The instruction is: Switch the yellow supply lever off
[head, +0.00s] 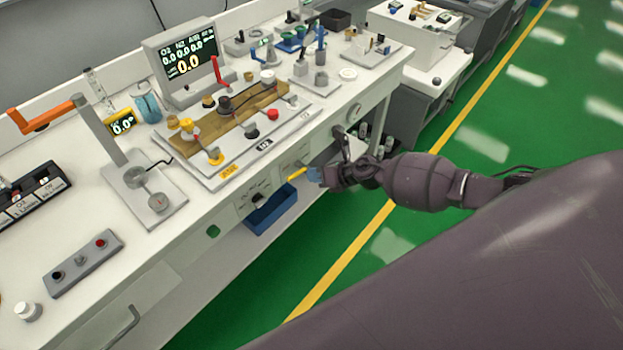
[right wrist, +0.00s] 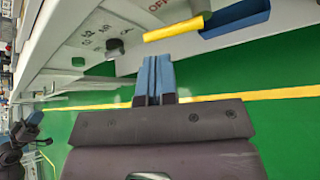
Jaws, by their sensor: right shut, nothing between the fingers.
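The yellow supply lever (head: 297,174) sticks out from the front panel of the white bench in the head view. In the right wrist view the yellow lever (right wrist: 174,29) lies across the top, close to a red OFF marking (right wrist: 158,6). My right gripper (head: 315,174) is at the outer end of the lever in the head view. Its blue fingers (right wrist: 154,68) are shut and empty, pointing toward the lever in the wrist view. A small gap shows between fingertips and lever there; contact cannot be told in the head view.
A blue bin (head: 272,212) sits below the panel, beside the lever. A green knob (head: 213,231) is on the bench front. The bench top (head: 75,216) carries a monitor (head: 184,62) and several fittings. Green floor (head: 440,270) is clear to the right.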

